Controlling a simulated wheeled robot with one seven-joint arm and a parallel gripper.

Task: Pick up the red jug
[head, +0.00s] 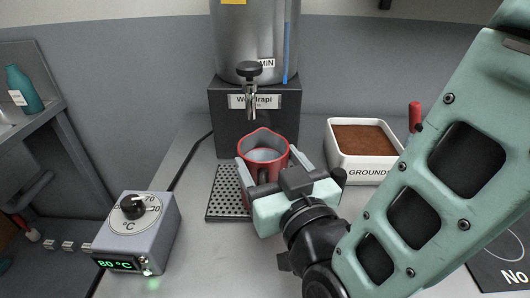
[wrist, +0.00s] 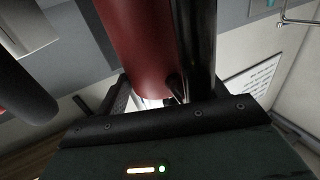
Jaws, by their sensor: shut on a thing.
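The red jug (head: 264,143) stands upright in the head view, with something pale inside. It is over or on the dark drip tray below the tap; I cannot tell if its base touches the tray. My gripper (head: 268,172) is at the jug's near side, with a finger on each side of it, shut on it. In the wrist view the red jug (wrist: 142,45) fills the upper middle, close to the gripper. The jug's lower part is hidden behind my gripper in the head view.
A metal urn (head: 250,45) with a tap (head: 250,90) stands on a dark stand behind the jug. The drip tray (head: 222,195) is below. A white grounds box (head: 362,165) is right, a temperature controller (head: 140,230) left. Bare counter lies between tray and controller.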

